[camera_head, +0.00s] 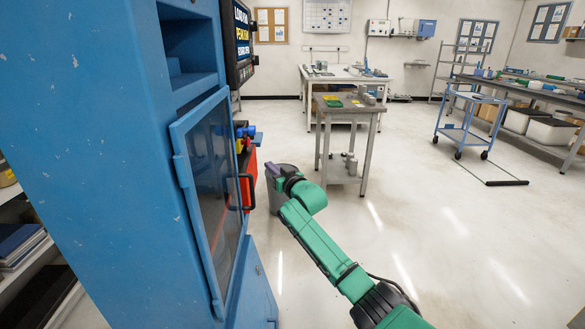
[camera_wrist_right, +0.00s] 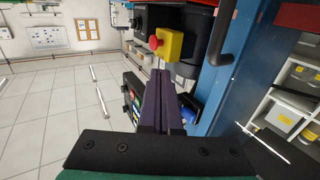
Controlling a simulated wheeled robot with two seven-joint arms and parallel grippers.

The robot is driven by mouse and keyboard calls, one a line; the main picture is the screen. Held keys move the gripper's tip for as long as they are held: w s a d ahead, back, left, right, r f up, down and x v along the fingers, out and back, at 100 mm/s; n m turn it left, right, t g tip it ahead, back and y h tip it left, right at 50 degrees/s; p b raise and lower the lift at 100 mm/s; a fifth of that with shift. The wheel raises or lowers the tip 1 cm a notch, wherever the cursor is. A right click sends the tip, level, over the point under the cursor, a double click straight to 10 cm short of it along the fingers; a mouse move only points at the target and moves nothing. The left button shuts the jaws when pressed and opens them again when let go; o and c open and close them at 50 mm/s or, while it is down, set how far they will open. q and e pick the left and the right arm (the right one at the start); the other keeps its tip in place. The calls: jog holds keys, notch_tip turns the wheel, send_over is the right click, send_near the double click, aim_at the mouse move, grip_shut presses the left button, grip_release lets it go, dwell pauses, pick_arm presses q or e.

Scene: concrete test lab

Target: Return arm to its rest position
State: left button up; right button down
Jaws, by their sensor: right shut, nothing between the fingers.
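My right arm (camera_head: 322,240), green with black joints, reaches in from the bottom right in the head view. Its gripper (camera_head: 272,169) is out in front of the blue machine, to the right of the door's black handle (camera_head: 247,191) and apart from it in the picture. In the right wrist view the purple fingers (camera_wrist_right: 160,105) lie together, shut and empty. My left gripper is in neither view.
The blue machine (camera_head: 90,130) fills the left, with its windowed door (camera_head: 212,175) close to my arm. A yellow box with a red button (camera_wrist_right: 168,43) shows beyond the fingers. Open floor (camera_head: 450,240) lies right.

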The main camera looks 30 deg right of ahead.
jog(key=s+d, duration=0.3)
jog(key=d, duration=0.2)
jog(key=s+a+f+g+p, duration=0.1)
jog(key=s+f+g, duration=0.15)
jog(key=f, duration=0.75)
jog(key=s+f+g+p, duration=0.1)
jog(key=s+f+g, duration=0.15)
jog(key=f, duration=0.85)
jog(key=s+a+f+g+p, duration=0.1)
jog(key=s+a+f+g, duration=0.1)
jog(key=s+f, duration=0.6)
jog(key=s+a+f+g+p, duration=0.1)
jog(key=s+f+g, duration=0.1)
jog(key=s+f, duration=0.65)
jog(key=s+a+f+g, duration=0.2)
jog(key=s+f, duration=0.4)
jog(key=s, duration=0.6)
jog(key=s+a+f+n+g+p, duration=0.1)
jog(key=s+a+f+g, duration=0.2)
jog(key=s, duration=0.9)
jog(key=s+a+f+n+g+p, duration=0.1)
jog(key=s+a+f+g, duration=0.2)
jog(key=s+f, duration=0.6)
jog(key=s+a, duration=0.2)
jog(key=s, duration=0.2)
jog(key=shift+a+f, duration=0.25)
jog(key=shift+a, duration=0.15)
jog(key=shift+w, duration=0.1)
